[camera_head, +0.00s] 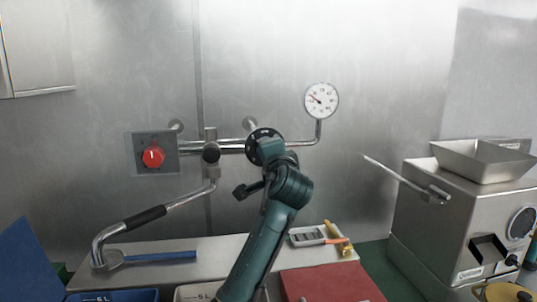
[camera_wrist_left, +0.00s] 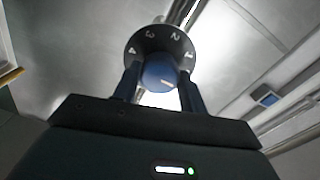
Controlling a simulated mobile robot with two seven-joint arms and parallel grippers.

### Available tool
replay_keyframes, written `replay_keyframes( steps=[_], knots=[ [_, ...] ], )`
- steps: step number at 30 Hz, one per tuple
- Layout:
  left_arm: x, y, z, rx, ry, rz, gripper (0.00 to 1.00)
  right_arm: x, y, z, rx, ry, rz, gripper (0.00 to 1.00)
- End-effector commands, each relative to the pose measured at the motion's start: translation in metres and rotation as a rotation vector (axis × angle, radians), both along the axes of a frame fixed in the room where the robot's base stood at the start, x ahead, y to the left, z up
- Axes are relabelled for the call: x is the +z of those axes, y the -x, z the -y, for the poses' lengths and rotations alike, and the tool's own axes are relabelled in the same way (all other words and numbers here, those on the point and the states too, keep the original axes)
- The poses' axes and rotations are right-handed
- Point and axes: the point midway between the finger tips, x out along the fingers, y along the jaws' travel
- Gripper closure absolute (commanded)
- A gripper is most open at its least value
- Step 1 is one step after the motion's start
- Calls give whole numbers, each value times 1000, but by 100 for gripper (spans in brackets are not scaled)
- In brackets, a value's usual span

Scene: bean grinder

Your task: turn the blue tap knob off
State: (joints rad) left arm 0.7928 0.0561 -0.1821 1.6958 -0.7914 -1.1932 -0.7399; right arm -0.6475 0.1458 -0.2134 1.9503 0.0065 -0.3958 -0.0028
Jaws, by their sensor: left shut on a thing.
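The blue tap knob (camera_wrist_left: 158,74) sits in the middle of a dark round dial (camera_wrist_left: 153,36) with white numbers in the left wrist view. In the head view the dark dial (camera_head: 257,135) shows on the wall pipe, and my left gripper (camera_head: 268,153) covers the knob there. My right gripper is not in view.
A red knob (camera_head: 153,156) on a grey plate is at the left. A pressure gauge (camera_head: 321,100) stands on the pipe at the right. A bent spout with a black grip (camera_head: 146,217) reaches over the counter. A steel grinder (camera_head: 465,215) stands at the right.

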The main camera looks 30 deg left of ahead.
Motion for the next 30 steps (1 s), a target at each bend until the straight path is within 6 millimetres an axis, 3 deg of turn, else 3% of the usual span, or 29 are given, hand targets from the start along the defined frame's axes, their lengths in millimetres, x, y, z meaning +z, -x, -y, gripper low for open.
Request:
replay_keyframes(
  steps=[9, 18, 23, 30],
  knots=[
    [1, 0, 0, 0, -3, 2, 36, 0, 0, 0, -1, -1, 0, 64],
    [-1, 4, 3, -2, -1, 1, 36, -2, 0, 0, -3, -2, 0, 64],
    [-2, 23, 18, -3, 0, 4, 36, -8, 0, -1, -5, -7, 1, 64],
    [-2, 66, 51, -4, 0, 4, 36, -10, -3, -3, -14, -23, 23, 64]
  ],
)
